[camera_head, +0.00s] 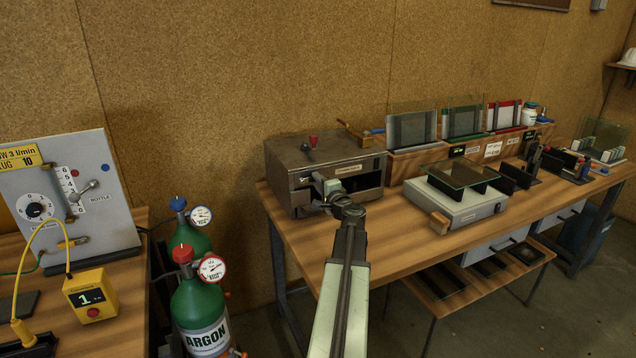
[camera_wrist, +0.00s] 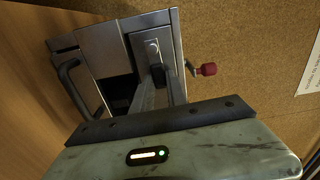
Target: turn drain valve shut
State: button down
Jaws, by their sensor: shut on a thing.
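A metal box (camera_head: 325,172) stands on the workbench, and it fills the upper left of the wrist view (camera_wrist: 98,55), turned on its side. A light plate (camera_wrist: 152,46) with a small dark lever (camera_wrist: 160,74) sits on its front. My gripper (camera_head: 326,187) is at the box's front, left of its open slot. In the wrist view my gripper (camera_wrist: 166,84) has its fingers closed around the dark lever. The fingers hide part of the lever, and no label I can read marks it as the drain valve.
A dark bar handle (camera_wrist: 68,82) juts from the box front. A grey scale-like unit (camera_head: 455,205) with a glass pane stands right. Green gas bottles (camera_head: 199,306) stand left.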

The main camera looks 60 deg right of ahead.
jog(key=shift+f+m, duration=0.15)
jog(key=shift+m, duration=0.15)
dwell(0.4)
jog(key=c, duration=1.3)
grip_release()
jog(key=shift+s, duration=0.1)
jog(key=v, duration=0.7)
jog(key=shift+s+a, duration=0.25)
